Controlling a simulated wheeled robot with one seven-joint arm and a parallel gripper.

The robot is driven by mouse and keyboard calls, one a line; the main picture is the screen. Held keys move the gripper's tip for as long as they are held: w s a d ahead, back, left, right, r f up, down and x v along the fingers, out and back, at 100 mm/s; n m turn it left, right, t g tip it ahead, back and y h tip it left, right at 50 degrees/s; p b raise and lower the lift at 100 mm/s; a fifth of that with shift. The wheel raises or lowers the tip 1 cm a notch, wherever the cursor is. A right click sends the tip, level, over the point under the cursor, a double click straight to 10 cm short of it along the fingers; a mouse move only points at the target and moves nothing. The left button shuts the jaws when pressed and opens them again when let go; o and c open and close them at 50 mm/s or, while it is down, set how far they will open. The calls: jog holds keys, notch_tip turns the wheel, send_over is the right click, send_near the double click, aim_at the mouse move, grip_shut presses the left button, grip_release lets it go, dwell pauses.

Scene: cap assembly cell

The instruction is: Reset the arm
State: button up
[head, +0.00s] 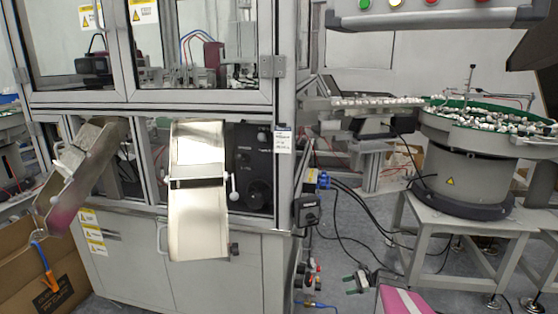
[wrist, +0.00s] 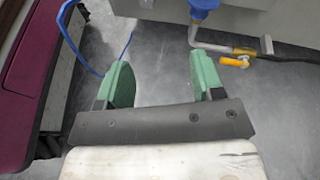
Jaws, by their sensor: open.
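My gripper (wrist: 163,78) shows in the wrist view with two green finger pads set wide apart on a dark bar. Nothing is between the pads; only grey floor shows there. In the head view a small dark shape with pale green tips (head: 356,282), low and right of the middle, appears to be the same gripper. It is above the floor, to the right of the cabinet, and touches nothing that I can see.
The machine cabinet (head: 120,250) with a metal chute (head: 198,215) stands at left. A cardboard box (head: 65,285) is lower left. A bowl feeder (head: 465,175) with caps stands right on a frame. Cables (head: 350,205) hang between. A blue fitting and yellow valve (wrist: 232,62) are near my gripper.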

jog(key=s+a+r+n+h, duration=0.5)
jog(key=s+r, duration=0.1)
jog(key=r, duration=0.3)
jog(key=s+a+r+n+h, duration=0.4)
jog(key=s+r, duration=0.3)
jog(key=r, duration=0.2)
jog(key=s+a+r+n+h, duration=0.5)
jog(key=s+a+r+n, duration=0.1)
jog(key=r, duration=0.4)
jog(key=shift+s+n+h, duration=0.3)
jog(key=shift+s+n, duration=0.3)
jog(key=shift+s, duration=0.15)
jog(key=shift+d, duration=0.15)
jog(key=shift+c, duration=0.2)
